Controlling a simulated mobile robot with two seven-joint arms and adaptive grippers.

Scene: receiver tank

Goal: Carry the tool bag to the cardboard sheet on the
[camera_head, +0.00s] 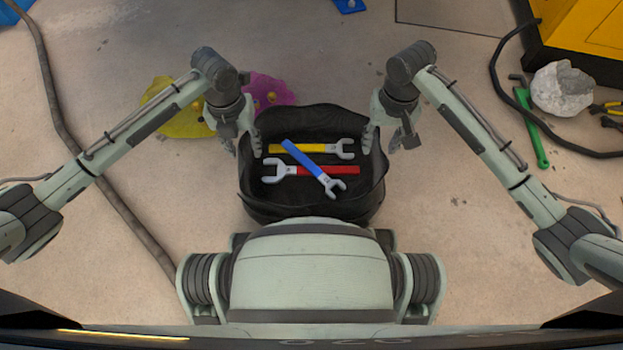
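The black tool bag (312,208) is in the middle of the head view, just in front of my body, with its top open. A yellow wrench (330,148), a blue wrench (305,161) and a red wrench (335,170) lie in it, the blue one across the others. My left gripper (243,143) is at the bag's left rim, one finger inside and one outside. My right gripper (380,141) is at the right rim in the same way. I cannot tell whether the fingers press on the walls, or whether the bag is off the floor. No cardboard sheet is recognisable.
A yellow flat piece (180,112) and a magenta one (268,92) lie behind the bag. A dark hose (85,165) runs down the left floor. At right are a whitish lump (562,88), a green tool (531,128), a cable and a yellow cabinet (580,30).

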